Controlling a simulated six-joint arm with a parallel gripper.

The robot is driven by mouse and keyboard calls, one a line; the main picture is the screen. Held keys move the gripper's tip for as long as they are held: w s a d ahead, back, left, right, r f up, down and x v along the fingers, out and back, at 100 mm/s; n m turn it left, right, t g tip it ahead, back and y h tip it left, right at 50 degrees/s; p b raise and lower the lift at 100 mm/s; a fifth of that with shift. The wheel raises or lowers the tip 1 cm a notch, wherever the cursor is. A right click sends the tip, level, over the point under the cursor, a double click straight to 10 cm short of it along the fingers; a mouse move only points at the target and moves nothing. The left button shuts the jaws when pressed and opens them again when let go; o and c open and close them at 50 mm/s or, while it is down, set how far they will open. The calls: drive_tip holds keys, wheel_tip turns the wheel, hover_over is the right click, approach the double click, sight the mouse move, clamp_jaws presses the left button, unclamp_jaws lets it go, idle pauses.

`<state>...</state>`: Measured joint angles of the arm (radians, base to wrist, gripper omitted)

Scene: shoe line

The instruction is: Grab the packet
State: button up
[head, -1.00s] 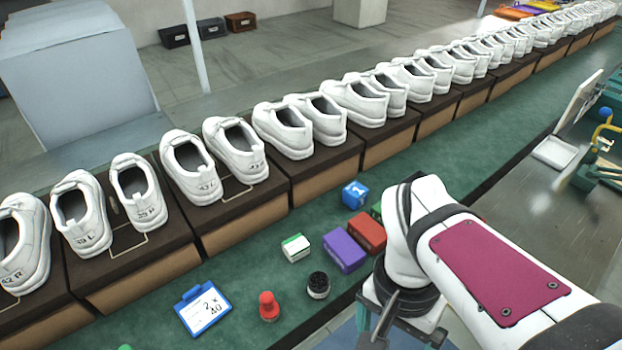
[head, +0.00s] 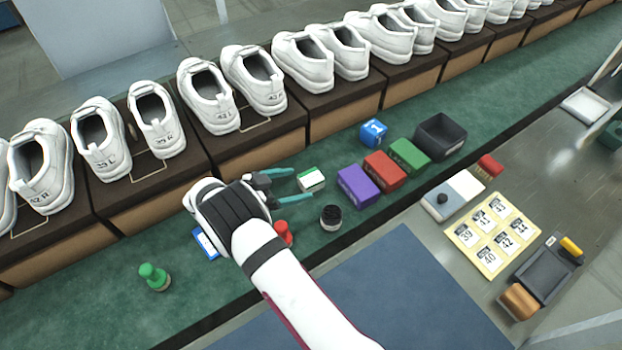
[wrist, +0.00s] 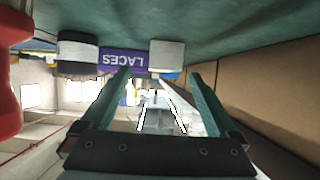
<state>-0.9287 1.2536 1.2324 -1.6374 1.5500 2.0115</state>
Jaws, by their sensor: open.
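A small white packet with a green side (head: 312,180) lies on the green belt (head: 330,272). My gripper (head: 302,184) is open, its two teal fingers pointing right, at the packet's left end. In the wrist view the white packet (wrist: 167,54) is ahead, near the top, between the lines of the two fingers. My gripper (wrist: 160,74) looks empty there. I cannot tell whether the fingertips reach around the packet.
Right of the packet stand a purple LACES box (head: 358,186), red box (head: 384,170), green box (head: 409,156) and blue cube (head: 373,132). A black-lidded jar (head: 331,217) and red stamp (head: 283,232) are close in front. Shoes on brown boxes (head: 260,148) line the back.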

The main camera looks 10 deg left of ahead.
sight(305, 180)
drive_tip(key=x, duration=0.6)
drive_tip(key=shift+w, duration=0.35)
drive_tip(key=shift+a, duration=0.1)
clamp_jaws()
drive_tip(key=shift+r, duration=0.1)
